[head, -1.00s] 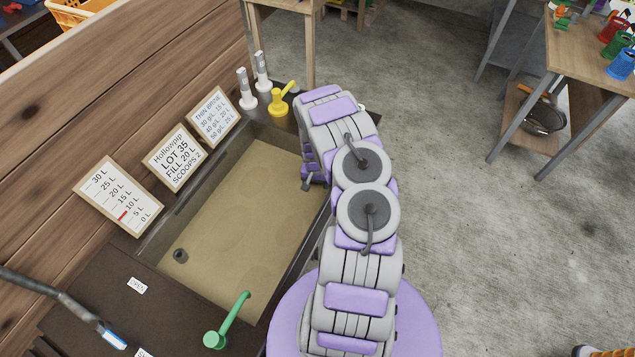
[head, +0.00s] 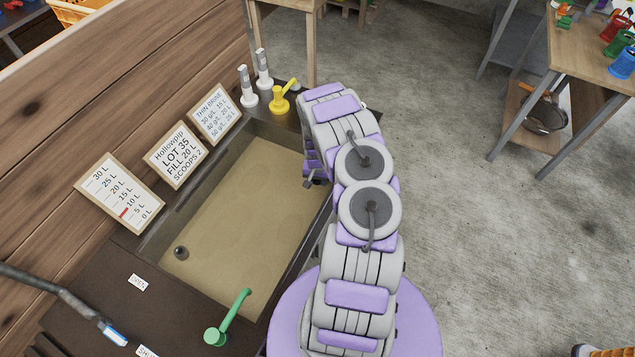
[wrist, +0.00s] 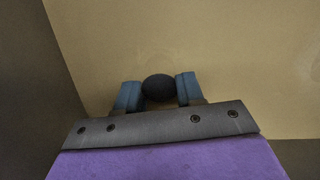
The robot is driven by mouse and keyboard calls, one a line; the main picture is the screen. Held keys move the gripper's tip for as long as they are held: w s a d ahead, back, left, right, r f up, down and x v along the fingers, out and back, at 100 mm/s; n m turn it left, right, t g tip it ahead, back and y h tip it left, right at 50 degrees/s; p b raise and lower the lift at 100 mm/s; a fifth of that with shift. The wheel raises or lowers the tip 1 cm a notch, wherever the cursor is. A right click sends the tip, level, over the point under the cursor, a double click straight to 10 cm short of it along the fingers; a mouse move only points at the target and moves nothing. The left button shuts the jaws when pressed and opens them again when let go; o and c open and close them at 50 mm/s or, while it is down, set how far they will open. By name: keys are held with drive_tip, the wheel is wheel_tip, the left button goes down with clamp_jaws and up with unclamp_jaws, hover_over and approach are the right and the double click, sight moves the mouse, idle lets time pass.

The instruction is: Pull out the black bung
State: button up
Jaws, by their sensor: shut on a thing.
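The black bung (wrist: 158,86) shows in the wrist view as a dark rounded knob. It sits between the two blue fingertips of my gripper (wrist: 159,93), which is shut on it. Behind it is the plain tan surface of the basin. Whether the bung is seated or lifted cannot be told from this view.
A small dark round fitting (head: 181,253) is in the basin's near left corner. A green spout (head: 228,322) stands at the near edge. A yellow pump (head: 280,100) and white dispensers (head: 248,92) stand at the far end. Signs (head: 176,155) line the left side.

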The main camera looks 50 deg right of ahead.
clamp_jaws()
drive_tip(key=shift+r+p, duration=0.35)
drive_tip(key=shift+r, duration=0.3)
drive_tip(key=shift+d, duration=0.1)
idle(0.3)
drive_tip(key=shift+o, duration=1.3)
unclamp_jaws()
clamp_jaws()
drive_tip(key=shift+r+p, duration=1)
drive_tip(key=shift+r, duration=0.9)
